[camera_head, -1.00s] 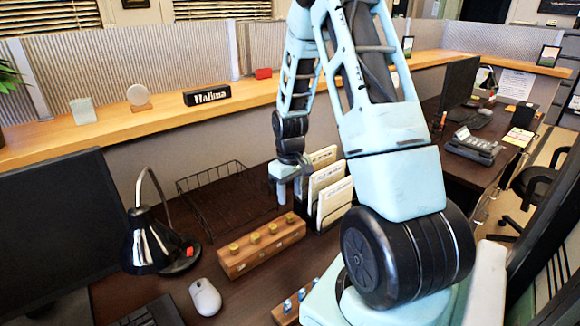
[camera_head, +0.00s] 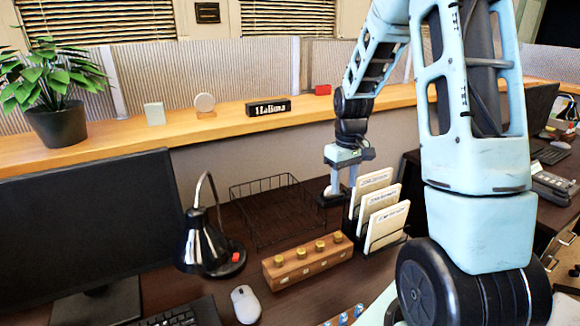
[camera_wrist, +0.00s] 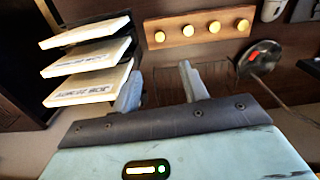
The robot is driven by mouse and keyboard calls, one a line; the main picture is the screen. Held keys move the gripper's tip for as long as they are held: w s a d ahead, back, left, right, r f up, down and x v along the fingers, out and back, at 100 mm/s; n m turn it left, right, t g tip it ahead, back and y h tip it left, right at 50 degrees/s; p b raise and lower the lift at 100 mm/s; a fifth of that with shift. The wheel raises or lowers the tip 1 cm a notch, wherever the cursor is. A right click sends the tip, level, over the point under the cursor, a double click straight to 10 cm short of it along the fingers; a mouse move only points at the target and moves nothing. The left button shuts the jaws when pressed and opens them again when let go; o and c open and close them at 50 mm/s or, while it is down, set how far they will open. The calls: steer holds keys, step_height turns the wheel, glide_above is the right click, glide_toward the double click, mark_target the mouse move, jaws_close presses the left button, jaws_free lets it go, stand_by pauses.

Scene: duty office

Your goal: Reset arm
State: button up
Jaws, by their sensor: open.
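My gripper (camera_head: 336,192) hangs above the desk in the head view, close to the left side of a file sorter with white folders (camera_head: 378,212). In the wrist view the two fingers of my gripper (camera_wrist: 160,85) stand apart with nothing between them. The folders (camera_wrist: 92,65) lie to the left of the fingers there. A wooden block with several brass knobs (camera_head: 307,262) sits on the desk below and to the left of my gripper; it also shows at the top of the wrist view (camera_wrist: 180,42).
A wire tray (camera_head: 262,218) stands behind the wooden block. A black desk lamp (camera_head: 203,245), a monitor (camera_head: 90,230) and a white mouse (camera_head: 245,304) are to the left. A ledge (camera_head: 230,115) with a potted plant (camera_head: 55,120) and a nameplate (camera_head: 268,107) runs behind the desk.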

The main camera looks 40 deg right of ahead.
steer(key=a+r+n, duration=0.3)
steer(key=a+n, duration=0.1)
steer(key=a, duration=1.9)
steer(key=s+a+r+n, duration=0.1)
steer(key=s+a+n, duration=0.4)
steer(key=s+a, duration=1.2)
steer(key=shift+a+r+y, duration=0.3)
steer(key=shift+a+r, duration=0.05)
steer(key=shift+a, duration=0.05)
